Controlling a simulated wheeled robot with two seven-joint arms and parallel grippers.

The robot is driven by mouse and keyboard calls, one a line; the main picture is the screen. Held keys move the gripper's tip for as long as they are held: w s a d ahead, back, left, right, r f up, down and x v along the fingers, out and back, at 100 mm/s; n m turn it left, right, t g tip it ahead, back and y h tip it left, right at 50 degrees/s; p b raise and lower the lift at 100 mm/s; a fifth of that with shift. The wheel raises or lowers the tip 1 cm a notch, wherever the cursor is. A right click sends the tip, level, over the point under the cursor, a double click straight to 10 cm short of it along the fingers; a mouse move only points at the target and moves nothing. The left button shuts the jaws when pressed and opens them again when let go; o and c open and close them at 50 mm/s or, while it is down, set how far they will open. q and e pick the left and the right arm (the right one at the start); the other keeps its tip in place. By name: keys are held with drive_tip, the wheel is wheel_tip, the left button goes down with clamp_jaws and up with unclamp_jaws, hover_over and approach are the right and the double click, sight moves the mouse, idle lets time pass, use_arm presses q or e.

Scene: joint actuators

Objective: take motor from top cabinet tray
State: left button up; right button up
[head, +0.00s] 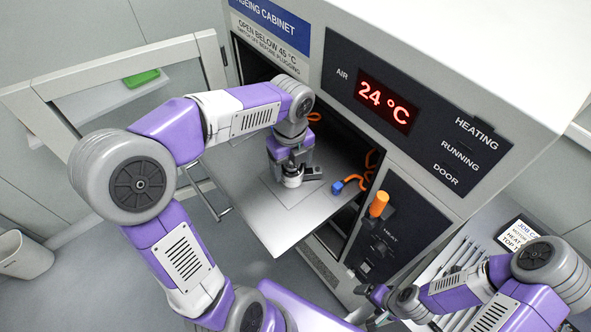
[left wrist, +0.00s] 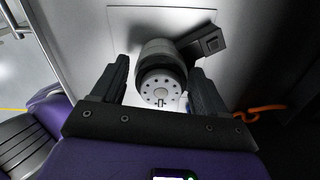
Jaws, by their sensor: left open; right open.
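The motor (head: 292,181), a grey cylinder with a dark block at its side, stands on the pulled-out metal tray (head: 275,228) of the cabinet. In the left wrist view the motor (left wrist: 161,82) shows its pale end face with a ring of holes. My left gripper (head: 290,167) is over the motor, and its open fingers (left wrist: 158,70) lie on either side of it. Gaps show between fingers and motor. The gripper partly hides the motor in the head view. My right gripper (head: 372,300) is low at the right, by the cabinet front, away from the motor.
A blue plug (head: 346,184) on an orange cable lies at the tray's right edge. The cabinet door (head: 120,75) stands open at left. The display (head: 384,100) reads 24 °C. An orange-handled switch (head: 379,204) sticks out of the panel. A ribbed rack (head: 455,262) is at lower right.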

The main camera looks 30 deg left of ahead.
use_arm(q)
drive_tip(key=shift+c, duration=0.5)
drive_tip(key=shift+w+r, duration=0.1)
drive_tip(key=c, duration=1.1)
